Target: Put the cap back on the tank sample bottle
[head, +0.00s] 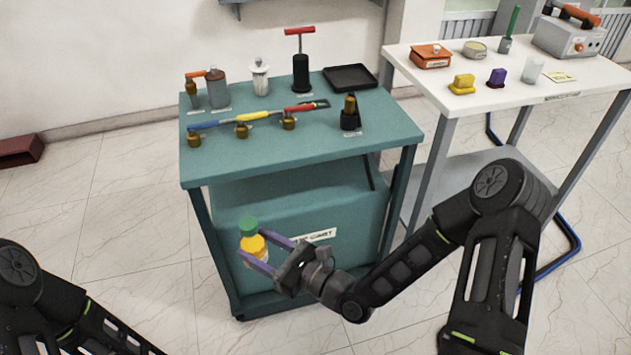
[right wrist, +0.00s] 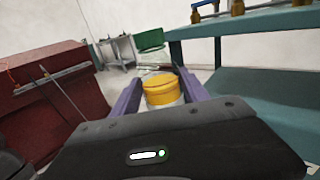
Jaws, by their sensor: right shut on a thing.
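The sample bottle (head: 253,244) holds yellow-orange liquid and has a pale label low on its side. A green cap (head: 248,225) shows at its top; I cannot tell how firmly it sits. My right gripper (head: 257,252) is shut on the bottle, with a purple finger on each side. It holds the bottle roughly upright in front of the teal cart. In the right wrist view the bottle's yellow part (right wrist: 160,90) is between the fingers, with the green cap (right wrist: 150,40) above it. My left arm shows at the lower left, but its gripper is out of view.
The teal cart (head: 295,165) carries brass fittings, a black tray (head: 350,77), a pump with a red handle (head: 300,65) and other tools. A white table (head: 510,100) with small items stands at the right. A dark red box (head: 20,150) is at the far left.

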